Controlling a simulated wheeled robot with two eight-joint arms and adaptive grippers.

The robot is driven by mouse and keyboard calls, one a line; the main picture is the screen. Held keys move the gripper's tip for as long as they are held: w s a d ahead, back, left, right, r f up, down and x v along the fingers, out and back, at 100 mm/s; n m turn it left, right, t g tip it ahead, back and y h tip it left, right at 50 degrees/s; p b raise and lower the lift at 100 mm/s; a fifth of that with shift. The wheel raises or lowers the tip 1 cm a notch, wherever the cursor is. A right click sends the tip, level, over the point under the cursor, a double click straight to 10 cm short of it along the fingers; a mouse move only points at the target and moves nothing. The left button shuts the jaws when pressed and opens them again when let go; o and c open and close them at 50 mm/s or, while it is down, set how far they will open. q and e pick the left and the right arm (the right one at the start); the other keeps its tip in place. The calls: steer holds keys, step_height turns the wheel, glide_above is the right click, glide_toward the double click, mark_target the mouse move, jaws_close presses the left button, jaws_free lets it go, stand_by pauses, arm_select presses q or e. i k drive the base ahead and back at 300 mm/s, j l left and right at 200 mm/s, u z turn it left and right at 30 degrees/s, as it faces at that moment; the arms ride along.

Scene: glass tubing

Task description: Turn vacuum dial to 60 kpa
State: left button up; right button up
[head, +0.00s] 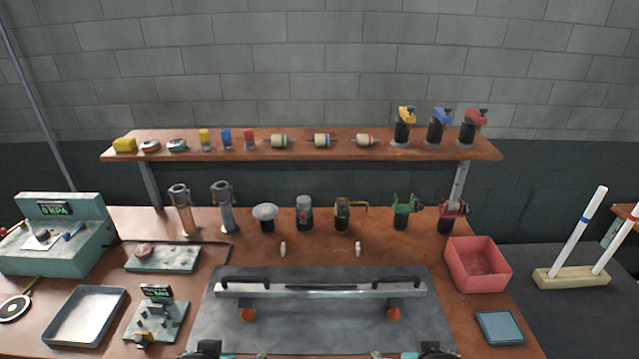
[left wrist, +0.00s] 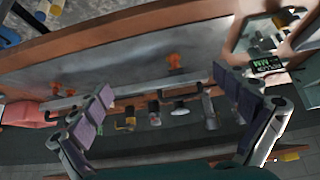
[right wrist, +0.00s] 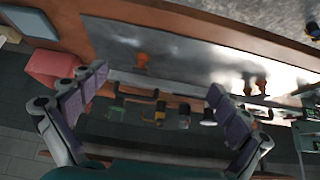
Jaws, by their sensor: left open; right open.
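The vacuum unit (head: 55,235) is a pale green box at the far left of the bench in the head view. Its small screen (head: 52,209) reads 0 KPA in green. Its sloped front panel carries a pale plate with a small dial or pointer (head: 42,238), too small to read, with a red-tipped part at left and a blue one at right. My left gripper (left wrist: 165,95) is open and empty in the left wrist view. My right gripper (right wrist: 157,90) is open and empty in the right wrist view. Both are far from the vacuum unit, near the bench's front.
A metal bar with black handles (head: 320,289) lies across the grey mat (head: 330,330). A grey tray (head: 85,316) and a small device with a screen (head: 157,315) stand front left. A red bin (head: 478,264) is at right. Several tools stand behind, below a shelf (head: 230,152).

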mark_target(43, 234)
steer(key=u, duration=1.65)
steer(key=z, duration=0.25)
steer(key=i+j+z, duration=0.2)
steer(key=z, duration=0.25)
steer(key=i+j+z, duration=0.3)
steer(key=z, duration=0.2)
steer(key=i+j, duration=0.15)
steer(key=j, duration=0.25)
steer(key=i+j+z, duration=0.1)
steer(key=j, duration=0.25)
steer(key=i+j+z, duration=0.1)
steer(key=i+j, duration=0.15)
steer(key=j, duration=0.15)
steer(key=i+j, duration=0.1)
steer(key=j, duration=0.3)
steer(key=i+j+z, duration=0.1)
steer(key=j, duration=0.3)
steer(key=i, duration=0.05)
